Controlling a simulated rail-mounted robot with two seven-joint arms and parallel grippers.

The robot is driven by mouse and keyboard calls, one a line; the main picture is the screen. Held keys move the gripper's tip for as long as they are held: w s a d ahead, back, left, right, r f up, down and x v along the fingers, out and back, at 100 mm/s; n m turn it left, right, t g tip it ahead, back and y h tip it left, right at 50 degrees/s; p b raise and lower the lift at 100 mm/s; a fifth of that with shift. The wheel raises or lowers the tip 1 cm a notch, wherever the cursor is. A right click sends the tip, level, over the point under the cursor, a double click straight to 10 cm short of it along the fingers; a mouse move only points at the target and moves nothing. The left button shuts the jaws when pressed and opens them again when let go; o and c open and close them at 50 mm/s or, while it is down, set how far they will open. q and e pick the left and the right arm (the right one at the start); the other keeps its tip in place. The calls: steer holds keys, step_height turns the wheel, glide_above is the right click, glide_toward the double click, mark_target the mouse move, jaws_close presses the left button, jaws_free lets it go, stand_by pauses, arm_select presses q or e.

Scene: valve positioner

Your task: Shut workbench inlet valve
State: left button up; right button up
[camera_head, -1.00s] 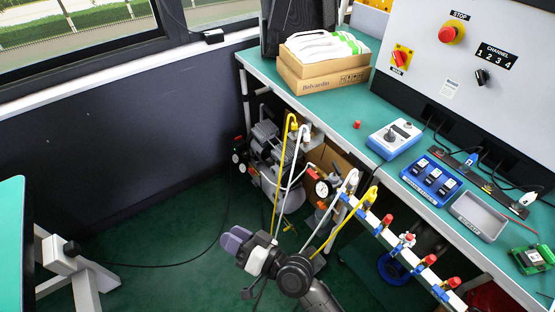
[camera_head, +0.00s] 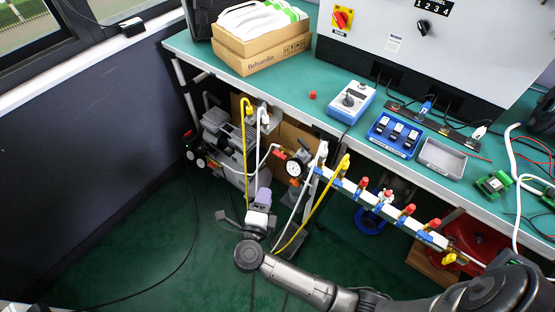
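A white manifold pipe (camera_head: 372,202) with several small red-capped valves and blue fittings runs along the bench's front edge. A white hose and a yellow hose (camera_head: 325,197) join its left end. Left of it, under the bench, a round pressure gauge (camera_head: 294,168) sits beside a small red valve handle (camera_head: 279,155). I cannot tell which valve is the inlet valve. My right gripper (camera_head: 263,197) has purple fingertips. It appears below and left of the gauge, apart from the manifold, holding nothing visible; its finger gap is not clear. My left gripper is out of view.
The green bench (camera_head: 290,90) carries a cardboard box (camera_head: 262,50), a blue-and-white control unit (camera_head: 352,101), a blue switch block (camera_head: 395,135) and a grey tray (camera_head: 442,158). A compressor (camera_head: 218,135) stands beneath. The green floor at the left is open, with a black cable.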

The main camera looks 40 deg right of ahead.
mark_target(279, 157)
steer(key=shift+g+h, duration=0.3)
steer(key=b+x, duration=0.5)
steer(key=x, duration=0.9)
steer(key=shift+s, duration=0.1)
steer(key=shift+c, duration=0.3)
jaws_close()
